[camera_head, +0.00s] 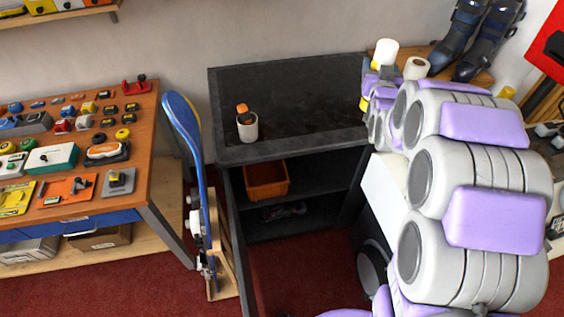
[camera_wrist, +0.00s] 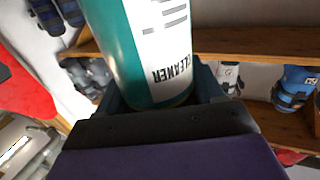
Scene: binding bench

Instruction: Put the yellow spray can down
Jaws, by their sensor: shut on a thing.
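In the wrist view, my gripper (camera_wrist: 160,98) is shut on a can (camera_wrist: 135,45). The can is teal with a white label that reads CLEANER. I see no yellow on the part of it that shows, and its far end is cut off by the picture's edge. In the head view, my arm reaches to the right end of the dark bench (camera_head: 225,112). The gripper's fingers and the held can are hard to make out there among the arm parts.
A white cup (camera_head: 247,130) with an orange item stands at the bench's left; the middle of its top is clear. An orange bin (camera_head: 266,181) sits on the shelf below. A blue ski (camera_head: 183,118) leans at left. Boots (camera_head: 487,40) stand at back right.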

